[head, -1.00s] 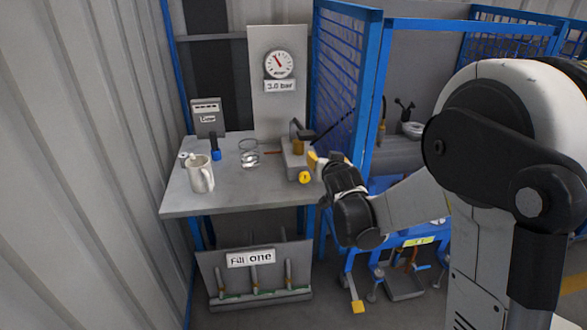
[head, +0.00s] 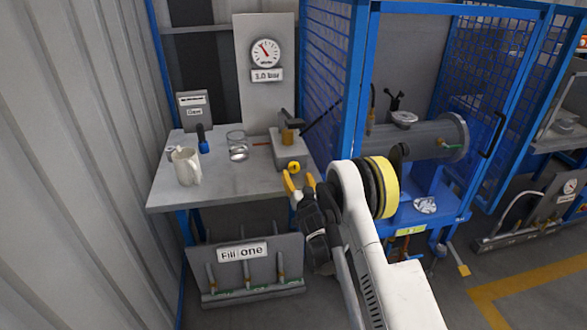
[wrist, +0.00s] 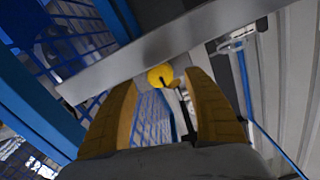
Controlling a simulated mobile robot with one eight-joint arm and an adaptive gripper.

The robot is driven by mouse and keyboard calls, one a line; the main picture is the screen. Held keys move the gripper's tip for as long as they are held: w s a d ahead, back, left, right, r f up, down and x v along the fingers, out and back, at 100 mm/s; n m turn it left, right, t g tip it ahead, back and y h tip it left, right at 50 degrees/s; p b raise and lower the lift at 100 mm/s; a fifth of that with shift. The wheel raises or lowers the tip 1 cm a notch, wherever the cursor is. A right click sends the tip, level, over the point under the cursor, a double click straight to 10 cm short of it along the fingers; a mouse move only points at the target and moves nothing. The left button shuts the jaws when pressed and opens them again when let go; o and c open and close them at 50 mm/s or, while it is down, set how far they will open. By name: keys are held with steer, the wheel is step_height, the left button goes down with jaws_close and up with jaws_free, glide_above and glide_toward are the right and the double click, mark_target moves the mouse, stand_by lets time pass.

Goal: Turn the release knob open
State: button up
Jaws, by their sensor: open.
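The release knob (head: 294,167) is a small round yellow knob with a dark mark. It sits on the front of a grey block (head: 288,152) at the right front edge of the table. In the wrist view the knob (wrist: 160,76) lies ahead, between the two fingertips as seen, with a dark slot on it. My gripper (head: 299,185) has yellow fingers and is just below and in front of the knob in the head view. It is open and empty; the wrist view shows its fingers (wrist: 160,95) spread apart. I cannot tell any contact with the knob.
The grey table (head: 225,187) also holds a white mug (head: 186,167), a glass (head: 238,147) and a blue-handled tool (head: 203,141). A blue mesh cage (head: 333,85) rises close to the right of the table.

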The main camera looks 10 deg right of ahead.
mark_target(294, 171)
steer(key=w, duration=0.2)
steer(key=w+b, duration=0.1)
steer(key=w, duration=0.1)
steer(key=shift+w+f, duration=0.2)
steer(key=shift+w, duration=0.1)
steer(key=shift+w+r, duration=0.1)
steer(key=shift+w, duration=0.5)
steer(key=c, duration=1.2)
